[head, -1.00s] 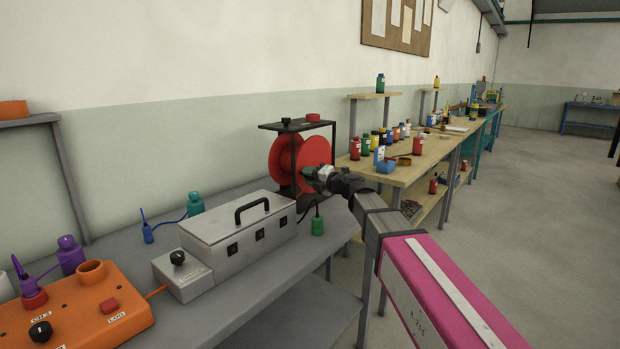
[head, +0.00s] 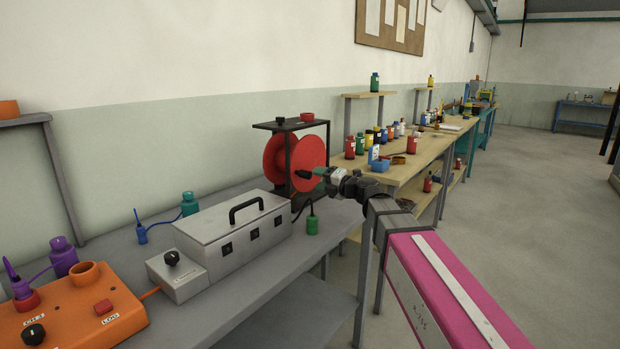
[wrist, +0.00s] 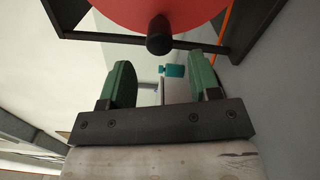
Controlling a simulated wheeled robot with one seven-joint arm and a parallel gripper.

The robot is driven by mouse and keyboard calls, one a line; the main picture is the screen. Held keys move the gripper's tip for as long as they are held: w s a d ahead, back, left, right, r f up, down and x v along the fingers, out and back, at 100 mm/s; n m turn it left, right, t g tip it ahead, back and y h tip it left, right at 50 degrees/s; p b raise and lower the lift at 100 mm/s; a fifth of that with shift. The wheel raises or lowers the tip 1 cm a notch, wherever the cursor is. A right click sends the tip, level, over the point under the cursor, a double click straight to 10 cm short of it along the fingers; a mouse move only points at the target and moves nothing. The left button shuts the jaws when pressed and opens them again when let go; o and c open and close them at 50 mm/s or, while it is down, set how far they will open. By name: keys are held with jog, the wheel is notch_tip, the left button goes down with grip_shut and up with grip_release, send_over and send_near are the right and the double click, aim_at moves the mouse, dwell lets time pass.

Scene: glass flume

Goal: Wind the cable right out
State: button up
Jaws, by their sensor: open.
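The red cable reel (head: 308,160) hangs in a black frame (head: 289,165) on the grey bench. In the wrist view the reel's red disc (wrist: 155,12) fills the top, with a dark round crank knob (wrist: 159,37) standing out toward me. My gripper (head: 322,172) is beside the reel in the head view. In the wrist view my gripper (wrist: 162,82) has its two green fingers apart, one on each side below the knob, with nothing between them. The knob lies just past the fingertips, apart from them. An orange cable (wrist: 230,28) shows beside the frame.
A grey metal box with a black handle (head: 246,206) stands left of the reel. A green bottle (head: 312,225) is near the bench's front edge. An orange control box (head: 75,310) is at lower left. A wooden bench with several bottles (head: 420,160) stands behind right; open floor lies right.

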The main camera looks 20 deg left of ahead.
jog(key=v, duration=0.4)
dwell(1.2)
